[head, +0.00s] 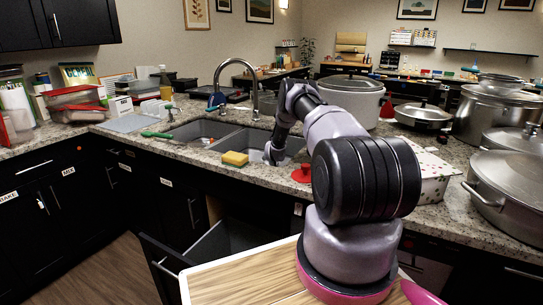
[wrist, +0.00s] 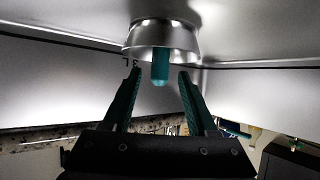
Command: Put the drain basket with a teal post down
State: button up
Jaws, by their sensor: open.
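The drain basket (wrist: 162,36) shows in the wrist view as a shiny metal cup with a teal post (wrist: 160,68). It sits against the metal sink surface; whether it is fully seated in a drain opening I cannot tell. My gripper (wrist: 160,78) is open, its two teal fingers apart on either side of the post's line. The post's end lies near the fingertips, with clear gaps on both sides. In the head view my gripper (head: 273,153) reaches down into the right sink basin (head: 294,146); the basket is not visible there.
A yellow sponge (head: 235,158) lies on the sink's front edge, and a red object (head: 301,174) stands on the counter beside it. A faucet (head: 254,90) rises behind the basins. A white pot (head: 352,97) and large metal pots (head: 495,115) crowd the right.

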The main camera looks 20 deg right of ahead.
jog(key=v, duration=1.2)
jog(key=s+a+r+y, duration=0.1)
jog(key=a+r, duration=0.2)
jog(key=r, duration=0.8)
jog(key=s+a+r+y, duration=0.15)
jog(key=a+r, duration=0.25)
jog(key=r, duration=0.7)
jog(key=s+a+r+g, duration=0.1)
jog(key=s+a+r, duration=0.2)
jog(key=s+r, duration=0.4)
jog(key=s+a+r+g, duration=0.1)
jog(key=s+a+r, duration=0.2)
jog(key=s+r, duration=0.35)
jog(key=s+a+r+g+y, duration=0.1)
jog(key=s+a+r, duration=0.2)
jog(key=s+r, duration=0.35)
jog(key=s+a+r+y, duration=0.1)
jog(key=s+a+r, duration=0.25)
jog(key=s, duration=0.55)
jog(key=s+a, duration=0.1)
jog(key=s, duration=0.8)
jog(key=s+a+g+y, duration=0.1)
jog(key=s+a, duration=0.1)
jog(key=s, duration=0.8)
jog(key=shift+a+m+g, duration=0.25)
jog(key=shift+m+g, duration=0.05)
jog(key=shift+r, duration=0.15)
